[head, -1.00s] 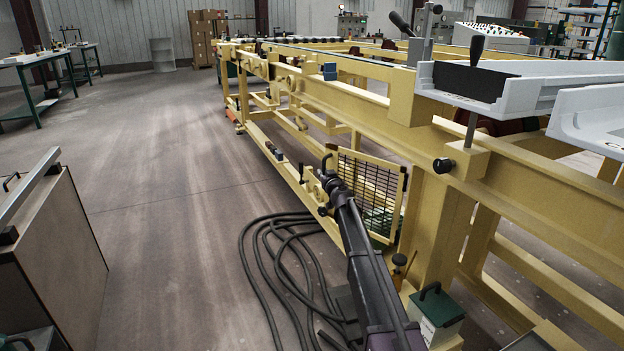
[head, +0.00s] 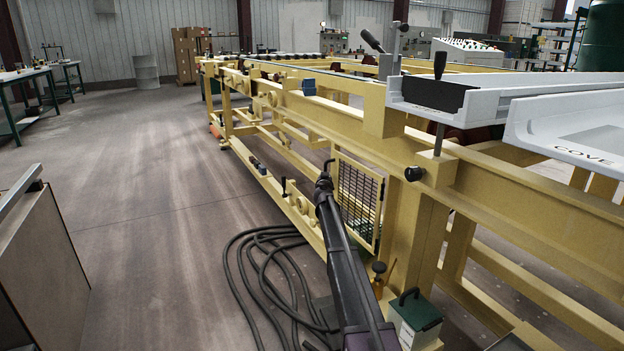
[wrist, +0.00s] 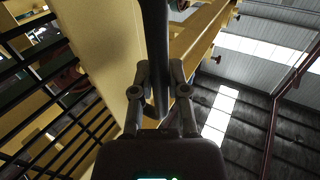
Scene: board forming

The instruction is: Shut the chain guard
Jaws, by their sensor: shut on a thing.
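The chain guard (head: 358,198) is a yellow-framed panel with black mesh on the near side of the yellow machine frame. It stands out at an angle, its far-left edge away from the machine. My gripper (head: 323,180) is at that left edge. In the wrist view my gripper (wrist: 160,92) is shut on a dark bar-like handle (wrist: 155,35) next to the guard's yellow frame (wrist: 108,45). The black mesh (wrist: 50,95) fills the left of that view. In the head view my arm hides part of the guard's lower left and the grip itself.
The yellow machine frame (head: 345,112) runs along the right. Looped dark hoses (head: 250,275) lie on the floor left of my arm. A green-topped box (head: 415,317) and a small knobbed brass item (head: 379,280) stand near the post. A cabinet (head: 45,270) is at left; the floor between is open.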

